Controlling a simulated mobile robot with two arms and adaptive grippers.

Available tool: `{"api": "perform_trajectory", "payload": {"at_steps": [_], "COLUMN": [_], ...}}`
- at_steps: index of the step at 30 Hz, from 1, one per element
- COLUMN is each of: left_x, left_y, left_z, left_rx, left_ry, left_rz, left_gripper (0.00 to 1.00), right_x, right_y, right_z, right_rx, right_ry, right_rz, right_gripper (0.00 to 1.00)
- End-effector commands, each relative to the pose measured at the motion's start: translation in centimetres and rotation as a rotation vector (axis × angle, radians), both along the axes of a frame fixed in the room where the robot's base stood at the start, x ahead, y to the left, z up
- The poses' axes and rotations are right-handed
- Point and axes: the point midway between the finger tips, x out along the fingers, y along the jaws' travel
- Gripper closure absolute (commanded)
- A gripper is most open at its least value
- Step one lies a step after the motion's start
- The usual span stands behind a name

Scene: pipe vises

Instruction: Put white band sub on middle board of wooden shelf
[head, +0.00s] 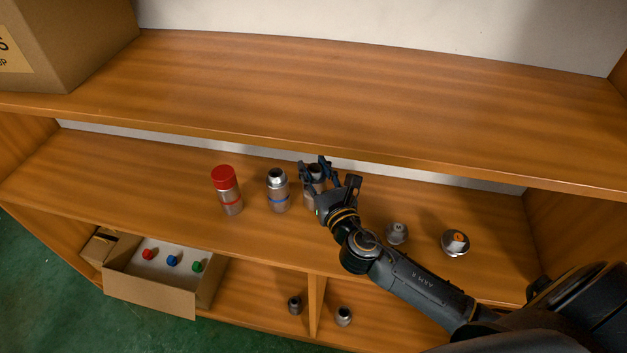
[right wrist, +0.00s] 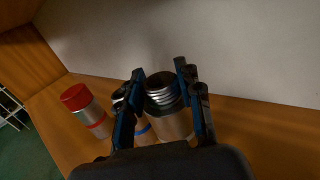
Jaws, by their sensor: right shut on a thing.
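The wooden shelf's middle board (head: 110,180) crosses the head view. My right gripper (head: 316,178) is over it, near its back, and is shut on a metal sub (head: 312,197) with a threaded top. In the right wrist view the fingers of the right gripper (right wrist: 160,95) stand on both sides of this sub (right wrist: 172,122). The fingers hide much of it, and I cannot make out a white band. The sub looks upright, at or just above the board; I cannot tell if it touches. My left gripper is not in view.
Left of the held sub stand a blue-band sub (head: 278,192) and a red-capped sub (head: 228,190). Two metal pieces (head: 397,233) (head: 455,242) stand to the right. The upper board (head: 330,95) overhangs behind. Below are an open carton (head: 150,292) and two small fittings (head: 294,305) (head: 344,316).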

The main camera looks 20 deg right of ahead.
Motion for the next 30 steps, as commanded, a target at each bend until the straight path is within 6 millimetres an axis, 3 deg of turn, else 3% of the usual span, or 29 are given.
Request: {"api": "perform_trajectory", "payload": {"at_steps": [8,20,21,24,30], "left_x": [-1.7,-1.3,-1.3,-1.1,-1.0], "left_y": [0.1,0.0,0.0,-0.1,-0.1], "left_z": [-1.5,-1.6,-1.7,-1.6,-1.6], "left_rx": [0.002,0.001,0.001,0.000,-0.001], "left_ry": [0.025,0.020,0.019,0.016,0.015], "left_rz": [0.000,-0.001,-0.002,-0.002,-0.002], "left_gripper": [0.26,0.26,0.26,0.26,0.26], "right_x": [0.5,0.5,0.5,0.5,0.5], "right_y": [0.1,0.1,0.1,0.1,0.1], "right_z": [-3.3,-3.7,-4.0,-3.9,-3.9], "right_rx": [0.000,0.000,0.000,0.000,0.000], "right_ry": [-0.001,-0.002,0.002,0.002,0.002], "right_rz": [0.000,0.000,0.000,0.000,0.000], "right_gripper": [1.00,1.00,0.63,0.42,0.42]}}
